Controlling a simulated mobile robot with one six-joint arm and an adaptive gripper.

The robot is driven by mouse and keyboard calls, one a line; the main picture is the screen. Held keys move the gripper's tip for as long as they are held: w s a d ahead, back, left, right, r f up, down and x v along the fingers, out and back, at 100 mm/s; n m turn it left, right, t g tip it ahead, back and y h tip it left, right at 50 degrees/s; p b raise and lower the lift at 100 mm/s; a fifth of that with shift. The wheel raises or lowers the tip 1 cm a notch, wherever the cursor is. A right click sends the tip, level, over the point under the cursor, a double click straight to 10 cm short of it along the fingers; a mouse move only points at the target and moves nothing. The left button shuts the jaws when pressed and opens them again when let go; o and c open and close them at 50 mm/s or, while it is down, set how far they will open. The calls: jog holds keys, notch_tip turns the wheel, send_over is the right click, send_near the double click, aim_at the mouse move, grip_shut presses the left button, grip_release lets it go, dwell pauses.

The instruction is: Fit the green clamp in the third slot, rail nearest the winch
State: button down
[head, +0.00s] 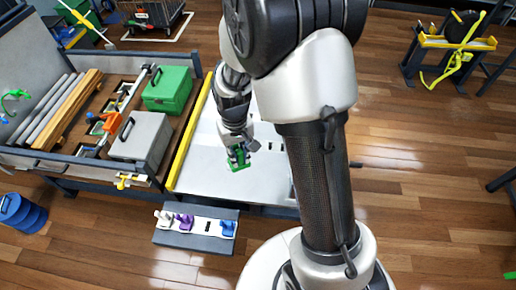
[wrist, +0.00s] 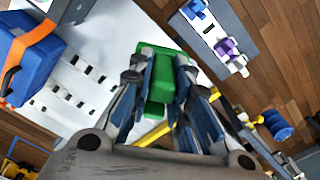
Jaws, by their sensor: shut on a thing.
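My gripper (head: 238,148) is shut on the green clamp (head: 238,163) and holds it over the white panel (head: 200,165). In the wrist view the clamp (wrist: 155,60) sits between the fingers of my gripper (wrist: 160,95), its wider end pointing away from me. Two white rails with dark slots (wrist: 86,92) lie on the panel to the left of the clamp there. The clamp is apart from the slots. In the head view my arm hides much of the panel and its rails. I cannot tell which rail is nearest the winch.
A grey rack (head: 180,238) on the floor holds white, purple and blue clamps. A cargo bed (head: 110,80) with a green box (head: 167,89) and grey box (head: 141,137) stands left. A blue box with an orange strap (wrist: 38,55) sits beside the rails. A blue barrel (head: 22,214) stands far left.

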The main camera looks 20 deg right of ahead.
aim_at(240, 166)
notch_tip(240, 166, down, 6)
jog(key=b, duration=0.3)
jog(key=shift+f+b, duration=0.25)
jog(key=shift+b, duration=0.1)
jog(key=shift+f, duration=1.4)
jog(key=w+d, duration=0.8)
jog(key=w, duration=0.4)
jog(key=w+d, duration=0.9)
jog(key=w, duration=0.3)
jog(key=shift+w+d, duration=0.3)
jog(key=shift+w, duration=0.1)
